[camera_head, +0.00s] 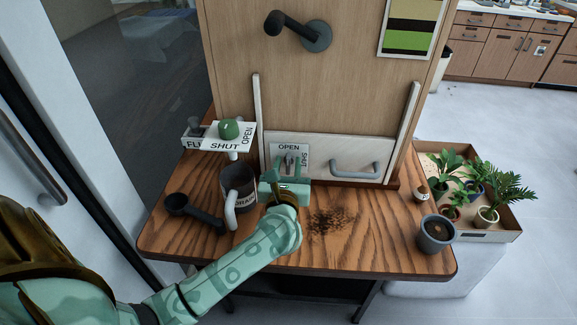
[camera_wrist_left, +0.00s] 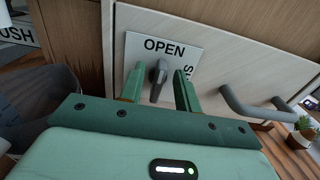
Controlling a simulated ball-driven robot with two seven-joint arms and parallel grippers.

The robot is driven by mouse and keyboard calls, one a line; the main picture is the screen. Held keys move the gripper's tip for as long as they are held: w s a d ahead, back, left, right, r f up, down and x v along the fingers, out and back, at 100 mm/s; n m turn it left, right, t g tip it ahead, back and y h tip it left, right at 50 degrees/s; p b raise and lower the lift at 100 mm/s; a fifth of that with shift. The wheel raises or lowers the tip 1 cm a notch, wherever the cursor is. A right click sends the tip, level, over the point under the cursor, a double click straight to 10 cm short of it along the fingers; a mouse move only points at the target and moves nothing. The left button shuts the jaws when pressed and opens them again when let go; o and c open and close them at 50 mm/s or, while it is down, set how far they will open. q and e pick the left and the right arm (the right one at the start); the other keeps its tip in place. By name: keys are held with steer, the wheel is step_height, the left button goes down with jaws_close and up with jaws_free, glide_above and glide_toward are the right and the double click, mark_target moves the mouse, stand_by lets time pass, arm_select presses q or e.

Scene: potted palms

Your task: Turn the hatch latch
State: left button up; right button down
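The hatch latch (camera_wrist_left: 157,82) is a small grey handle on a white plate (camera_head: 304,150). The plate reads OPEN along its top and SHUT, turned sideways, along its right side. The plate is on the pale hatch panel (camera_head: 330,146), which has a grey bar handle (camera_head: 355,169) to the right. My left gripper (camera_head: 287,172) is at the plate. In the left wrist view my left gripper (camera_wrist_left: 159,74) has its two green fingers apart, one on each side of the latch, with gaps showing. My right gripper is not in view.
A dark mug (camera_head: 238,184) and a black scoop (camera_head: 190,208) stand left of my left forearm. A sign with a green knob (camera_head: 229,130) is behind them. Spilled soil (camera_head: 333,221) and a dark pot (camera_head: 435,234) lie to the right. Potted plants (camera_head: 470,186) sit in a tray beyond.

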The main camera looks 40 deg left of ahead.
arm_select(q)
steer(key=shift+w+a, duration=0.1)
steer(key=shift+w, duration=0.05)
jaws_close()
